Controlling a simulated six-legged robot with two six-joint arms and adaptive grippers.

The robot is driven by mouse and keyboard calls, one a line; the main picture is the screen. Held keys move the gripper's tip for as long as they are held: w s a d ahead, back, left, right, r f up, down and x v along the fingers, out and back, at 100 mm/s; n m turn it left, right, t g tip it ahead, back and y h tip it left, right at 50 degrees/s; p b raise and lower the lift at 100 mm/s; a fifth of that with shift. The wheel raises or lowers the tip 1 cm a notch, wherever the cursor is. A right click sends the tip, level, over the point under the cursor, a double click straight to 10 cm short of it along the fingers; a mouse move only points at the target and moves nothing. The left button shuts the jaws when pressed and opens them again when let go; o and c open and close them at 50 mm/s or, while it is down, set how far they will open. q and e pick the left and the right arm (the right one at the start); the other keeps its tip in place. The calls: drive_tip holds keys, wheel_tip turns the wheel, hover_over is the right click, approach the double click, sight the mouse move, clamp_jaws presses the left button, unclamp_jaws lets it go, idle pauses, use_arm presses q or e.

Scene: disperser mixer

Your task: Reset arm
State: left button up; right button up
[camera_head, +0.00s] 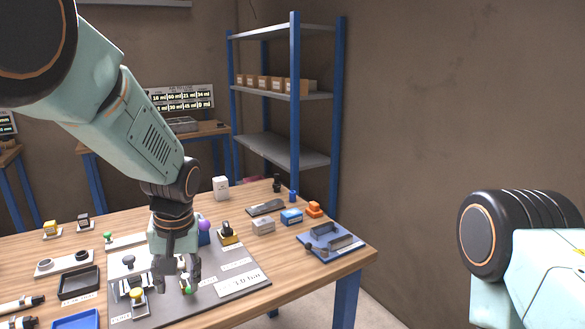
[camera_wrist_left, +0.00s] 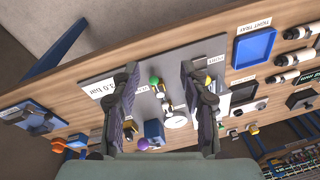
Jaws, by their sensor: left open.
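My left gripper (camera_head: 179,280) reaches down from the left over the grey board (camera_head: 245,281) on the wooden table. Its fingers are open and point down close above the board. In the left wrist view the open left gripper (camera_wrist_left: 155,85) shows its two fingers apart, with a green knob (camera_wrist_left: 154,79) and a white round part (camera_wrist_left: 176,121) seen between them. I cannot tell if it touches any of these. A black-and-yellow part (camera_head: 227,233) stands on the board, right of the gripper. The right arm shows only as a link at the right edge; its gripper is out of view.
A blue tray-like fixture (camera_head: 324,240) sits near the table's right corner. Blue (camera_head: 291,216) and orange (camera_head: 314,209) blocks lie behind it. A black tray (camera_head: 79,283) is left of the board. A shelf rack (camera_head: 294,90) stands behind. Open floor lies right of the table.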

use_arm(q)
drive_tip(key=s+f+m+t+h+b, duration=0.1)
drive_tip(key=s+f+m+t+b, duration=0.15)
drive_tip(key=f, duration=0.75)
drive_tip(key=s+f+m+t+h+b, duration=0.1)
drive_tip(key=s+f, duration=0.3)
drive_tip(key=f, duration=0.5)
drive_tip(key=s+f+g+b, duration=0.1)
drive_tip(key=s+f, duration=0.4)
drive_tip(key=s, duration=0.4)
drive_tip(key=s+f+g+b, duration=0.2)
drive_tip(key=s+f, duration=0.4)
drive_tip(key=s, duration=0.3)
drive_tip(key=s+a+f+g+b, duration=0.1)
drive_tip(key=s+f, duration=0.4)
drive_tip(key=s, duration=0.5)
drive_tip(key=shift+f+n+b, duration=0.35)
drive_tip(key=shift+n+b, duration=0.1)
drive_tip(key=shift+b, duration=0.25)
drive_tip(key=shift+s+a+g, duration=0.1)
drive_tip(key=shift+a+g, duration=0.05)
drive_tip(key=shift+g, duration=0.1)
